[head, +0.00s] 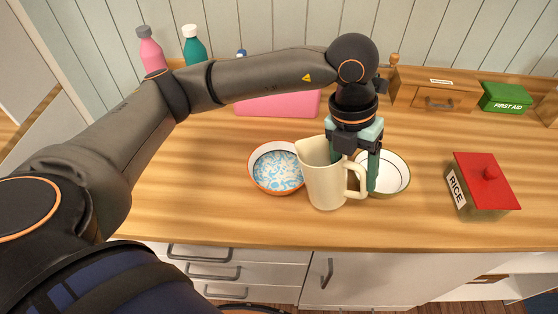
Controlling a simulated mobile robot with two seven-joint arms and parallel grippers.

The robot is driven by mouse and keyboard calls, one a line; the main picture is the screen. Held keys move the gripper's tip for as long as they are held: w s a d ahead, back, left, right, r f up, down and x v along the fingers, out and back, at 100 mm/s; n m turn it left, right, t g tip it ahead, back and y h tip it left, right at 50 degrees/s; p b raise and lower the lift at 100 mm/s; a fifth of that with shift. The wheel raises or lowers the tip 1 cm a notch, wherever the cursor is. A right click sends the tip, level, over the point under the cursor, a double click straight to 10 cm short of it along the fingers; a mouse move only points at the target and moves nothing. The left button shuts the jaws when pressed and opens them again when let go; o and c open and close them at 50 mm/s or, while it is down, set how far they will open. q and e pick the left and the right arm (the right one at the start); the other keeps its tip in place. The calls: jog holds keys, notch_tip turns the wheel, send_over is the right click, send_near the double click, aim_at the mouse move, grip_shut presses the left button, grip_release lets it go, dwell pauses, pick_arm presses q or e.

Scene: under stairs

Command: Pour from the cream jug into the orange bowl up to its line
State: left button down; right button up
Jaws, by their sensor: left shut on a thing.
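The cream jug (322,184) is upright, with its spout to the left and its handle to the right. My left gripper (367,176) comes down from above and is shut on the jug at its handle side. The orange bowl (252,178) is just left of the jug. It has an orange rim and a blue and white patterned inside. I cannot make out its line or any liquid in it. The jug's inside is too dark to tell its contents. Whether the jug touches the counter is not clear. My right gripper is not in view.
A white bowl (398,177) with a dark rim stands right behind the jug. A red-lidded rice box (483,185) is at the right. A pink box (278,105), a wooden drawer box (437,98) and a green first aid box (506,97) stand at the back. Bare counter lies before the bowls.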

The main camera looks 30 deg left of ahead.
aim_at(360, 193)
pick_arm(q)
jog(key=d+f+y+b, duration=0.1)
jog(key=d+f+y, duration=0.1)
jog(key=f, duration=0.1)
jog(key=shift+d, duration=0.15)
jog(key=shift+r, duration=0.1)
jog(key=shift+d+f+y+b, duration=0.15)
jog(key=shift+f+y+b, duration=0.15)
jog(key=shift+f+b, duration=0.45)
jog(key=shift+r, duration=0.45)
jog(key=shift+r+p, duration=1.05)
jog(key=shift+r, duration=0.85)
